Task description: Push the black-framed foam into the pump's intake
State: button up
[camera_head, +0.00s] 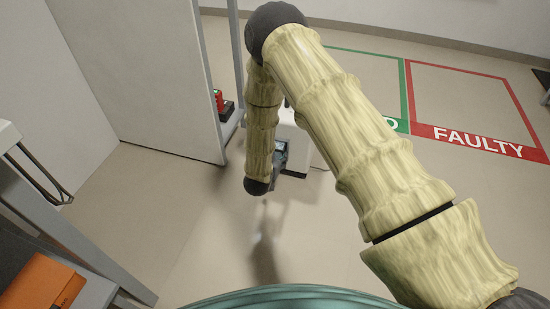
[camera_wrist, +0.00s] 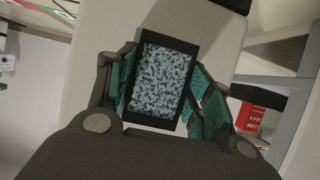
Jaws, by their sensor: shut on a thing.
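The black-framed foam (camera_wrist: 160,82), a rectangular black frame around grey speckled foam, is in the middle of the wrist view, slightly tilted. My gripper (camera_wrist: 163,85) is shut on it, with teal finger pads at its left and right sides. A pale off-white body (camera_wrist: 222,38), seemingly the pump, fills the view behind the foam. In the head view the white pump (camera_head: 292,132) stands low beyond my arm, which hides much of it. My gripper (camera_head: 281,155) is partly hidden there, close to the pump's near side. The intake is not clearly visible, and I cannot tell whether the foam touches it.
A grey-framed rack with a red item (camera_head: 219,99) stands left of the pump; a red box (camera_wrist: 248,118) shows at right in the wrist view. Green and red FAULTY floor markings (camera_head: 478,140) lie right. An orange case (camera_head: 42,283) is at lower left. The near floor is clear.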

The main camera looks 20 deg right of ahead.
jog(key=o, duration=1.2)
jog(key=v, duration=1.2)
jog(key=s+d+f+n+g+y+p, duration=0.2)
jog(key=s+f, duration=0.1)
jog(key=s, duration=0.6)
jog(key=s+d+f+n+g+y+p, duration=0.2)
jog(key=s+f+g+y+p, duration=0.1)
jog(key=s, duration=0.5)
jog(key=s+d+r+n+g+y+p, duration=0.1)
jog(key=s+g+p, duration=0.15)
jog(key=s, duration=0.85)
jog(key=s+d+n+g+y+p, duration=0.1)
jog(key=s+g, duration=0.2)
jog(key=s, duration=0.8)
notch_tip(320, 180, up, 38)
jog(key=p, duration=3.7)
jog(key=shift+s+p, duration=0.25)
jog(key=shift+p, duration=0.05)
